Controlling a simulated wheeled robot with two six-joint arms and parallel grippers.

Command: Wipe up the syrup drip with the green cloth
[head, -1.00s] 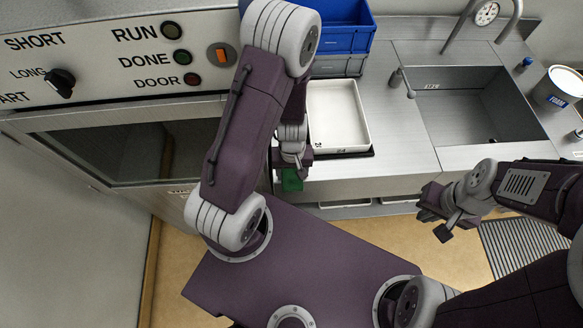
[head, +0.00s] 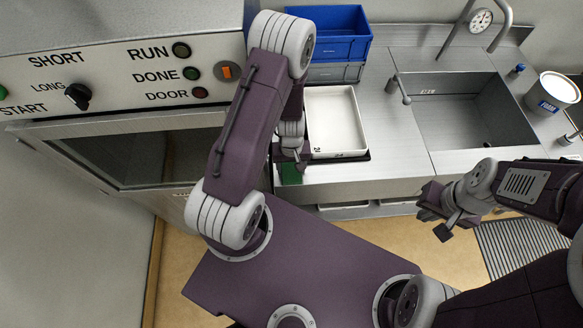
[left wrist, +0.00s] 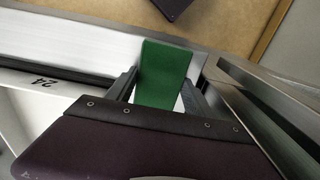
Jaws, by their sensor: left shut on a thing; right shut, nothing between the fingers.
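The green cloth (left wrist: 162,72) is held between the fingers of my left gripper (left wrist: 160,92) in the left wrist view. In the head view the cloth (head: 291,174) shows below my left gripper (head: 290,160), at the front edge of the steel counter, left of the white tray. I cannot tell whether the cloth touches the counter. My right gripper (head: 440,212) is shut and empty, in front of the counter below the sink. I do not see the syrup drip; my left arm hides part of the counter and the machine front.
A white tray (head: 362,149) stands on the counter (head: 400,152) beside my left gripper. The sink (head: 470,112) and a white tub (head: 553,92) are at right. The machine with its control panel (head: 120,75) and door (head: 130,155) is at left.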

